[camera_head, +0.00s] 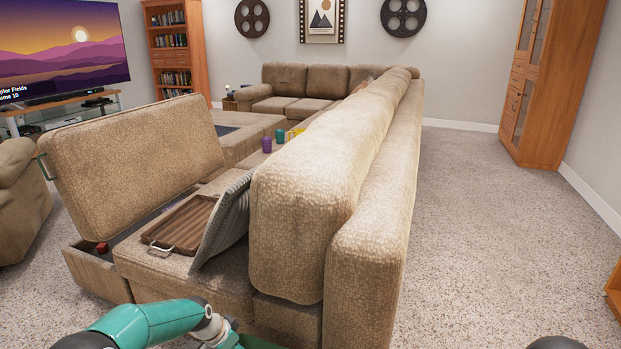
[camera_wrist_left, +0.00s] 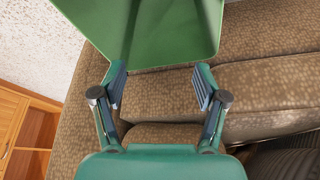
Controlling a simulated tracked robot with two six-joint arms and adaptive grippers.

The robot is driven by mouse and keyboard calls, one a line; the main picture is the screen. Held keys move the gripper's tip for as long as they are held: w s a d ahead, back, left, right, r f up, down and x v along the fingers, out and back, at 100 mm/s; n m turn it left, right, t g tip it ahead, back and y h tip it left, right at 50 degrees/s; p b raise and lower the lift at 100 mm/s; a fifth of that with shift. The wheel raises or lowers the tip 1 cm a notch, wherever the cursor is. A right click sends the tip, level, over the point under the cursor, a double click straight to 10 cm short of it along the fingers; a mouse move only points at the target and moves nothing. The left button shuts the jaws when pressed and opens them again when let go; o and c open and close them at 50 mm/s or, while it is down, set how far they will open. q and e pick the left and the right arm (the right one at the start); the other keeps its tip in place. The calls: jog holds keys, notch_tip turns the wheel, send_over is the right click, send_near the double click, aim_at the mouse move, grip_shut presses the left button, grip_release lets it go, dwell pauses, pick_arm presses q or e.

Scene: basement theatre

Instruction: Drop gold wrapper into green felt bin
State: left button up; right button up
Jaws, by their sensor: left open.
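In the left wrist view the green felt bin (camera_wrist_left: 150,30) fills the top, just beyond my fingertips, with its rim edge facing me. A sliver of dark green, likely the same bin (camera_head: 262,343), shows at the bottom edge of the head view. My left gripper (camera_wrist_left: 160,86) is open, with nothing seen between its fingers. In the head view my left arm comes in at the bottom left and its fingers are cut off. I cannot make out a gold wrapper in either view. My right gripper is not in view.
The beige sofa (camera_head: 370,250) runs away from me. Purple (camera_head: 267,144), green (camera_head: 280,136) and yellow (camera_head: 293,134) items stand farther back. Carpet at right is free.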

pick_arm(q)
jog(key=v, duration=0.9)
jog(key=shift+r, duration=0.1)
